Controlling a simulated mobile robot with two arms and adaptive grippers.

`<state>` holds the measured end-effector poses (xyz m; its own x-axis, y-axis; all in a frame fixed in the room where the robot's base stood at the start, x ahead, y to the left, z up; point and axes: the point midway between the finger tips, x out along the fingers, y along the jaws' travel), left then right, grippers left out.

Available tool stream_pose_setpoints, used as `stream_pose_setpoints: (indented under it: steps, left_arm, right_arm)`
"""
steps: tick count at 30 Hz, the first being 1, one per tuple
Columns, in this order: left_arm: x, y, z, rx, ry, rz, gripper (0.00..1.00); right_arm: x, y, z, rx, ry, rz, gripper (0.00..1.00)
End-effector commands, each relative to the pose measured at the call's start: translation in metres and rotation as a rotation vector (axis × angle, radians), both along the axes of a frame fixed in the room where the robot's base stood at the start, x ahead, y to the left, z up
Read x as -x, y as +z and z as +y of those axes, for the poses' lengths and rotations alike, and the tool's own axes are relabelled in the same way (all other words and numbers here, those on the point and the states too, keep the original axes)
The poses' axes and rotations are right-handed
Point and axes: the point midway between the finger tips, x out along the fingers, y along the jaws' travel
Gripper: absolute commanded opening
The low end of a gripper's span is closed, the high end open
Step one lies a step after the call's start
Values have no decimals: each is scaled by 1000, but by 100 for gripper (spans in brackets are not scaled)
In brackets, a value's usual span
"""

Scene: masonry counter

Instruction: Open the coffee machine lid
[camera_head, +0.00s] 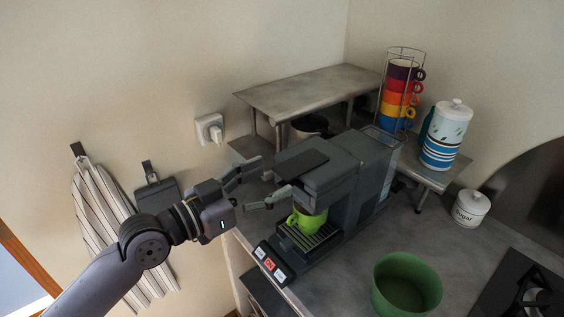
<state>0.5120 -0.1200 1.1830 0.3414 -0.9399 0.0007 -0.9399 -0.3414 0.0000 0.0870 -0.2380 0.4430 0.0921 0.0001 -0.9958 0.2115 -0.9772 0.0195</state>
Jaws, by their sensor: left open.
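The coffee machine (346,188) is dark grey and stands on the counter at the picture's middle. Its lid (301,165) is a dark flat panel on top of the front part and looks closed. A green cup (306,222) stands under the spout on the drip tray. My left gripper (264,184) comes in from the left and is open and empty. Its fingers are spread just left of the machine's front top, near the lid. I cannot tell whether a finger touches the machine. My right gripper is not in view.
A metal shelf (305,92) stands behind the machine. A rack of coloured cups (401,88), a striped canister (444,136) and a sugar jar (470,208) are at the right. A green bowl (406,284) stands in front. A striped towel (98,212) hangs at the left.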

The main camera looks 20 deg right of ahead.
Motion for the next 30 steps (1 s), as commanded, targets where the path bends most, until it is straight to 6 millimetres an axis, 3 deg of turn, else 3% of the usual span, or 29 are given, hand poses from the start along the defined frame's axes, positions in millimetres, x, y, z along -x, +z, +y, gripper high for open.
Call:
stream_pose_setpoints:
  steps: [7, 19, 30]
  left_arm:
    - [-11, 1, -32, 0, 0, 0, 63]
    - [-13, -1, -38, -1, 0, 0, 63]
    - [-13, -1, -37, -1, 0, 0, 39]
  right_arm:
    - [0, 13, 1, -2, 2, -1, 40]
    - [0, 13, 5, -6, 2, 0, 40]
    - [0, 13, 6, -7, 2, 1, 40]
